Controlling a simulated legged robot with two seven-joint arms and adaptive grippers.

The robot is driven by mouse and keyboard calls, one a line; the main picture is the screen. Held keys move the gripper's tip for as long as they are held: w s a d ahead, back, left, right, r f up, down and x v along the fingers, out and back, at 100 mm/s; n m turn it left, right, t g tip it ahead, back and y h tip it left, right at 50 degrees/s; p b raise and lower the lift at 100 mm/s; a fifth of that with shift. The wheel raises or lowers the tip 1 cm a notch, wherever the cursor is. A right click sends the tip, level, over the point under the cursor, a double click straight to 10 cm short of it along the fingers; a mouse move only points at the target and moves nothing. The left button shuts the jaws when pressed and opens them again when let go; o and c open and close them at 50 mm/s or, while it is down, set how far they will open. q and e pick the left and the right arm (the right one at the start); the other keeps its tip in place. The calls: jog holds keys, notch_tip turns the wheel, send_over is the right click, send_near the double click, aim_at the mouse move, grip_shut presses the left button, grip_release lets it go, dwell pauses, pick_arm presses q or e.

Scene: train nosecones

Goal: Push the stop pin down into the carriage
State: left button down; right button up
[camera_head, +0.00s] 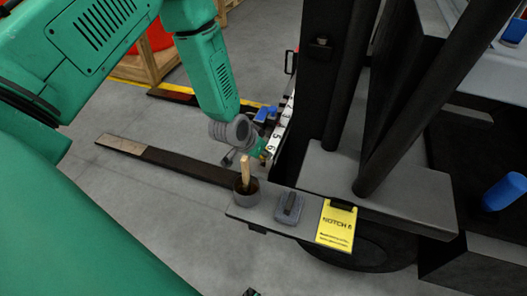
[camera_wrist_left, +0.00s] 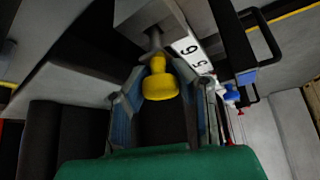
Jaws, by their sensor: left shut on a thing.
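The stop pin has a yellow knob (camera_wrist_left: 160,84) and a grey shank at the end of the carriage, beside the numbered strip (camera_wrist_left: 190,54), in the left wrist view. My left gripper (camera_wrist_left: 166,92) has one finger on each side of the knob and is shut on it. In the head view my left gripper (camera_head: 254,150) is at the near end of the white numbered strip (camera_head: 280,128), by the 6. There it hides most of the pin. How deep the pin sits cannot be told. My right gripper is not in view.
A grey shelf (camera_head: 268,206) carries a dark cup (camera_head: 246,190) with a wooden handle, a small grey block (camera_head: 289,207) and a yellow "NOTCH 6" card (camera_head: 337,226). Black posts (camera_head: 350,80) stand right of the strip. A long dark fork (camera_head: 190,165) extends left above open floor.

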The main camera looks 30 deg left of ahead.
pick_arm(q)
jog(key=shift+f+b, duration=0.9)
jog(key=shift+f, duration=0.6)
jog(key=c, duration=1.3)
grip_release()
jog(key=shift+r, duration=0.15)
jog(key=v, duration=1.1)
jog(key=shift+s+r, duration=0.25)
